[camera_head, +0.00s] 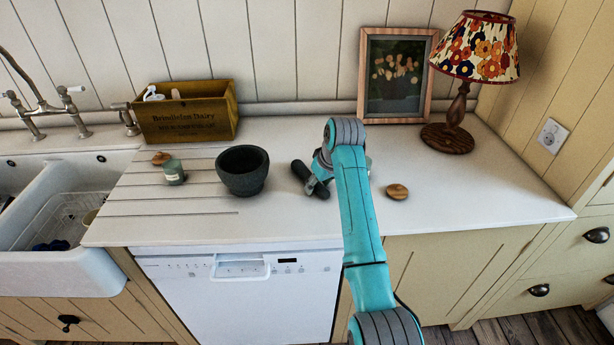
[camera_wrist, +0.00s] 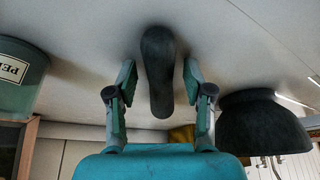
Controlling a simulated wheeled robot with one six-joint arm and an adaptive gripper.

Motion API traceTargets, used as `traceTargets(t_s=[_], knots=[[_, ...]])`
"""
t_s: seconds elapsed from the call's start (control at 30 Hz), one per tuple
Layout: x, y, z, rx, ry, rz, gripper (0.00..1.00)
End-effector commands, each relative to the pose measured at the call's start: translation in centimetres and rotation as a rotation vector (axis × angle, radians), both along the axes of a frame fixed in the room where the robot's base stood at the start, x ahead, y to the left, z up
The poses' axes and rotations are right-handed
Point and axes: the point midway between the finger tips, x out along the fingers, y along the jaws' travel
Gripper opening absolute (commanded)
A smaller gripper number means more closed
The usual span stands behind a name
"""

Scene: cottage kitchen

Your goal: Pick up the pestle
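The pestle (camera_head: 304,174) is dark grey and lies on the white worktop, right of the dark stone mortar (camera_head: 243,172). My gripper (camera_wrist: 160,76) is open. In the wrist view its fingers stand on either side of the pestle (camera_wrist: 157,62), with a visible gap on each side. The mortar (camera_wrist: 262,125) shows at the right of that view. In the head view my arm hides part of my gripper and the worktop behind it.
In the wrist view, a teal pot with partly visible lettering (camera_wrist: 22,80) stands at the left. A green jar (camera_head: 174,173), a wooden crate (camera_head: 187,113), a picture frame (camera_head: 397,75), a lamp (camera_head: 460,105) and a small wooden lid (camera_head: 397,191) stand around.

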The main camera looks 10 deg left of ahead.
Motion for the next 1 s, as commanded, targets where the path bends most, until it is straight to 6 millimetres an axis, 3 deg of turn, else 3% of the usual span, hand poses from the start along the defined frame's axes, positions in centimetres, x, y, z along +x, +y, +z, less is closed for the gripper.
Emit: traceTargets(t_s=[0.03,0.17,0.57,1.0], knots=[[0.0,0.0,0.0,0.000,0.000,0.000,0.33],[0.0,0.0,0.0,0.000,0.000,0.000,0.00],[0.1,0.0,0.8,0.002,-0.003,0.000,0.00],[0.1,0.0,8.3,0.002,-0.003,0.000,0.00]])
